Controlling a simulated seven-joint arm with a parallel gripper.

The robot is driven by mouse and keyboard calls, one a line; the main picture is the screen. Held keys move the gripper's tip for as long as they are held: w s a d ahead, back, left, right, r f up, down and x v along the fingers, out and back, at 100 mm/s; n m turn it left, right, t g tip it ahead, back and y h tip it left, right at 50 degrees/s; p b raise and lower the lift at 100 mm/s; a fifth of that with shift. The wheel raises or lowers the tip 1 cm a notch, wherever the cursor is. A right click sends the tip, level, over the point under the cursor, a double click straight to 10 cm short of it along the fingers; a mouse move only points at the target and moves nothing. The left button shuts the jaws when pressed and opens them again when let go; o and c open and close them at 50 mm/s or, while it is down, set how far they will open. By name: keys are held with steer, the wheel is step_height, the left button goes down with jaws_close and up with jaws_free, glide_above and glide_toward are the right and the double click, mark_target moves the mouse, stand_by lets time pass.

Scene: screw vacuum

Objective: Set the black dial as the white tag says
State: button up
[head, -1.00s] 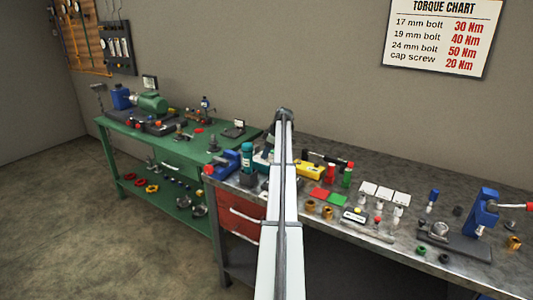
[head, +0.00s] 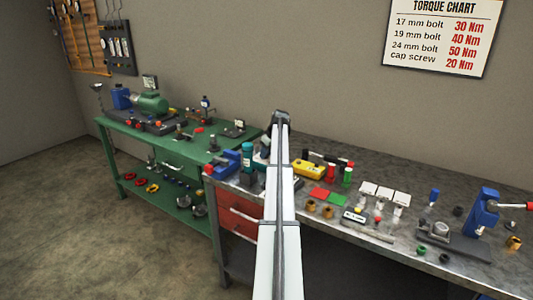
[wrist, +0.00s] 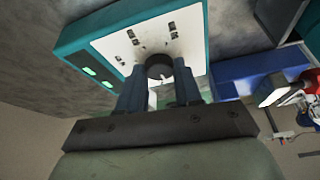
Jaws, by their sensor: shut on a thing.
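The black dial (wrist: 159,66) stands out from the white face (wrist: 110,45) of a teal box (wrist: 70,45) in the wrist view. Small dark marks lie around it on the face, too small to read. My gripper (wrist: 160,84) has its two blue-grey fingers on either side of the dial, shut on it. Part of the dial is hidden between the fingers. In the head view my arm covers the gripper and the dial. I cannot tell which white thing is the tag, and I can read no setting on one.
A blue vise (head: 225,162) and a teal cylinder (head: 247,157) stand left of my arm on the grey bench. A torque chart (head: 442,36) hangs on the wall.

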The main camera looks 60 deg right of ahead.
steer(key=m+h, duration=0.1)
steer(key=m, duration=0.1)
steer(key=m+h, duration=0.1)
steer(key=m, duration=0.2)
steer(key=shift+a+m+g, duration=0.2)
steer(key=shift+m+g, duration=0.1)
steer(key=shift+g, duration=0.1)
steer(key=shift+w+m+g+h, duration=0.1)
steer(key=shift+m+g+h, duration=0.25)
steer(key=shift+m, duration=0.75)
steer(key=shift+w+m+g+h, duration=0.1)
steer(key=shift+m+g+h, duration=0.2)
steer(key=shift+m, duration=0.8)
steer(key=o, duration=1)
steer(key=shift+o, duration=0.2)
steer(key=shift+a, duration=0.1)
steer(key=v, duration=1.3)
steer(key=shift+r, duration=0.4)
steer(key=shift+s+a, duration=0.1)
steer(key=shift+s, duration=0.05)
